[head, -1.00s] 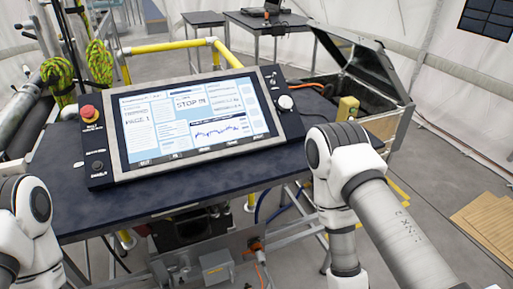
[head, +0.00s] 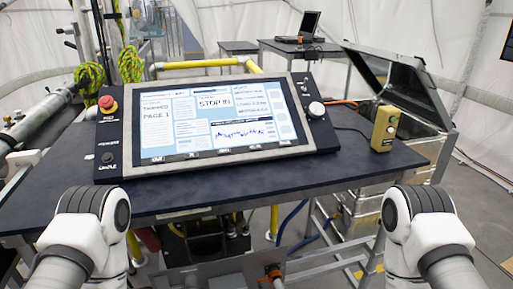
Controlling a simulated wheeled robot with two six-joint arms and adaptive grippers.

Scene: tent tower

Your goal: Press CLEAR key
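A control console with a lit screen (head: 215,115) stands tilted on a dark blue table (head: 350,168). The screen shows "TRIPPED", "PAGE 1" and "STOP IN", with a graph at lower right. A row of small labels runs along its lower bezel (head: 210,154); they are too small to read, so I cannot pick out a CLEAR key. A red mushroom button (head: 107,103) is on the console's left panel, and a pale knob (head: 316,109) is on its right panel. My two arms show at the lower left and lower right, in front of the table. Neither gripper is in view.
A yellow box with buttons (head: 384,128) stands on the table's right side. An open metal case (head: 400,80) is behind it. Yellow rails (head: 200,68) run behind the console. A laptop (head: 298,27) sits on a far table. The table front is clear.

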